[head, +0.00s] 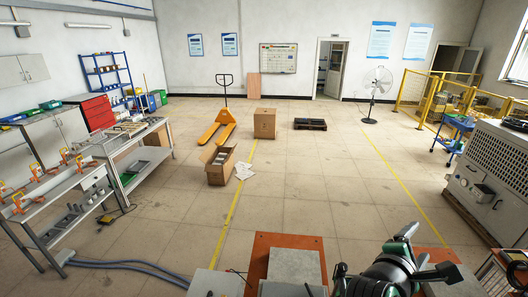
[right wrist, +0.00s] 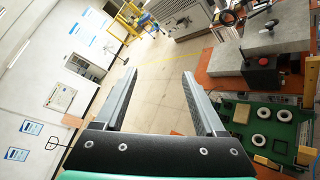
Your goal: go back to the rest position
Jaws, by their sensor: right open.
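My right arm shows at the bottom right of the head view, with its black and green wrist over the orange-topped bench (head: 284,242). My right gripper (right wrist: 158,76) shows in the right wrist view with its two grey fingers wide apart. Nothing is between them, and they touch nothing there. The fingers point toward open floor and the far part of the room, beside the bench. In the head view the wrist hides part of the bench. My left gripper is in neither view.
A grey block (head: 295,266) stands on the bench. In the right wrist view a green tray (right wrist: 225,104) with white rings (right wrist: 262,112) lies near a black box with a red knob (right wrist: 262,72). A large grey machine (head: 492,175) stands at right.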

